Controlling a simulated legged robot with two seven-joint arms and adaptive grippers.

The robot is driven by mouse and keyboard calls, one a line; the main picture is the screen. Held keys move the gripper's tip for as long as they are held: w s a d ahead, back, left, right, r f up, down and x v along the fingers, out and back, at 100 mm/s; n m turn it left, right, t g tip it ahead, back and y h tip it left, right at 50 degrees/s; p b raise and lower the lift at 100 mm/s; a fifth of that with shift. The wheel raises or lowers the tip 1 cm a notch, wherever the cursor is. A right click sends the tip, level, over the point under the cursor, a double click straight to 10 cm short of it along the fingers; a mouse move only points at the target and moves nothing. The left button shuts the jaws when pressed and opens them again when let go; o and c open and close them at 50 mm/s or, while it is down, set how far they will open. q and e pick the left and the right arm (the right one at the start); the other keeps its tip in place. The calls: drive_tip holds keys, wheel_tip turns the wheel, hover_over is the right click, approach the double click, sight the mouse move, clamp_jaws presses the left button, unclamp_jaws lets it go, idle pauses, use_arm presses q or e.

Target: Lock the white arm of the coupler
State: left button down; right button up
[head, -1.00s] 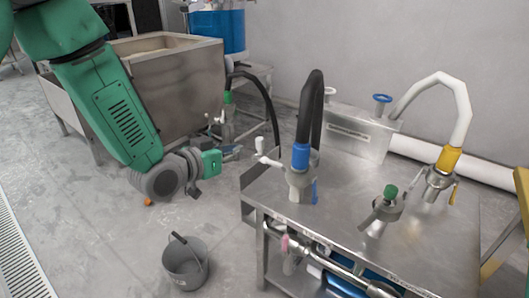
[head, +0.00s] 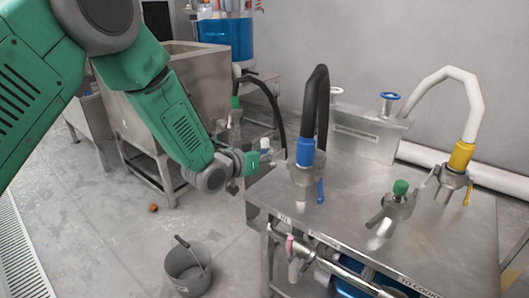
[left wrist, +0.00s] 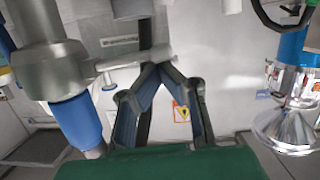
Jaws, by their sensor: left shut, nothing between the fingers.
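The coupler (head: 306,176) stands on the metal table (head: 345,220), with a blue collar (head: 305,152) and a black hose (head: 312,105) rising from it. Its white arm (head: 265,143) shows at its left, close by my left gripper (head: 276,157). In the left wrist view the grey coupler body (left wrist: 48,70) is at left, and the pale arm (left wrist: 118,63) reaches right from it to my fingertips (left wrist: 153,68). The fingers are shut with nothing between them. I cannot tell whether they touch the arm. My right gripper is not in view.
A second coupler with a yellow collar (head: 461,155) and a green-topped fitting (head: 392,206) stand on the table to the right. A grey bucket (head: 187,268) is on the floor at front left. A steel tub (head: 200,70) stands behind my left arm.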

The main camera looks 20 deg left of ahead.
sight(274, 189)
use_arm(q)
drive_tip(key=shift+a+f+n+h+p, duration=0.2)
drive_tip(key=shift+f+n+h+p, duration=0.1)
drive_tip(key=shift+f+n+p, duration=0.25)
drive_tip(key=shift+a+f+n+h+p, duration=0.15)
drive_tip(key=shift+f+n+h+p, duration=0.2)
drive_tip(key=shift+n, duration=0.3)
drive_tip(key=shift+f+n, duration=0.6)
drive_tip(key=shift+n, duration=0.2)
drive_tip(key=shift+f+n+h, duration=0.45)
drive_tip(key=shift+f+n, duration=0.15)
drive_tip(key=shift+n, duration=0.1)
drive_tip(key=shift+s+d+f+n+h, duration=0.1)
drive_tip(key=shift+d+f+n+h, duration=0.1)
drive_tip(key=shift+f+n, duration=0.3)
drive_tip(key=shift+d+f+n+h, duration=0.2)
drive_tip(key=shift+f+n, duration=0.1)
drive_tip(key=shift+n, duration=0.3)
drive_tip(key=shift+s+d+f, duration=0.2)
drive_tip(key=shift+d+f, duration=0.35)
drive_tip(key=shift+d, duration=0.05)
drive_tip(key=shift+s+d+f, duration=0.2)
drive_tip(key=shift+d+f, duration=0.3)
drive_tip(key=shift+d, duration=0.05)
drive_tip(key=shift+s+d+f, duration=0.1)
